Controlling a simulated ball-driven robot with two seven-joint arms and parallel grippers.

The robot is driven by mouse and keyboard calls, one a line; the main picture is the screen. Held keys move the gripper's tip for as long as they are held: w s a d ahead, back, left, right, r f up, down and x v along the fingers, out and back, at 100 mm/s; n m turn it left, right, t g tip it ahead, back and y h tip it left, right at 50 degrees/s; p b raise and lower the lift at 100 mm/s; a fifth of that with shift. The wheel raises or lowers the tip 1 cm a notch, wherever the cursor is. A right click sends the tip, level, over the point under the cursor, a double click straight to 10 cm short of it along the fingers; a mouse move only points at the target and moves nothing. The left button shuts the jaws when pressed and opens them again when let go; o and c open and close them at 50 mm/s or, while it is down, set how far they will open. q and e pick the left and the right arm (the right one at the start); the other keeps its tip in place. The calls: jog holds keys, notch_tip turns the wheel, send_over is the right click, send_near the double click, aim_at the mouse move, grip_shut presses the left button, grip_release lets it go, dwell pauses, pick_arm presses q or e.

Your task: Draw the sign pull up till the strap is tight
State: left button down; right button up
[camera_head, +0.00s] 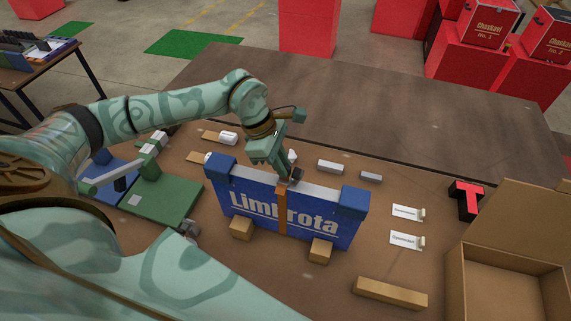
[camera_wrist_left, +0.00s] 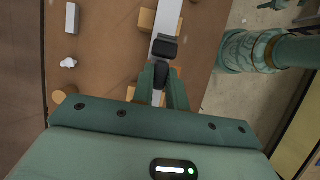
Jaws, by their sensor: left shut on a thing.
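The blue sign (camera_head: 250,212) with white lettering "Limbrota" stands upright on the brown table. An orange strap (camera_head: 282,215) runs vertically down the middle of its face and covers part of the lettering. My left gripper (camera_head: 288,178) is over the middle of the sign's top edge, at the upper end of the strap. In the left wrist view my left gripper (camera_wrist_left: 162,80) is shut on a small dark piece above the pale top edge of the sign (camera_wrist_left: 166,22). The jaws partly hide that piece, and whether the strap is slack is unclear. My right gripper is out of view.
Wooden blocks (camera_head: 321,250) stand at the sign's foot. A wooden bar (camera_head: 390,293) and an open cardboard box (camera_head: 505,285) are at right. A green board (camera_head: 155,203) is at left.

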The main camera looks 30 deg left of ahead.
aim_at(290, 167)
pick_arm(q)
jog(key=shift+r+p, duration=0.95)
jog(key=shift+r, duration=0.9)
jog(key=shift+r+p, duration=0.5)
jog(key=shift+r, duration=0.15)
jog(key=c, duration=1.4)
grip_release()
jog(key=p+v, duration=0.5)
jog(key=v, duration=1.1)
jog(key=shift+a, duration=0.2)
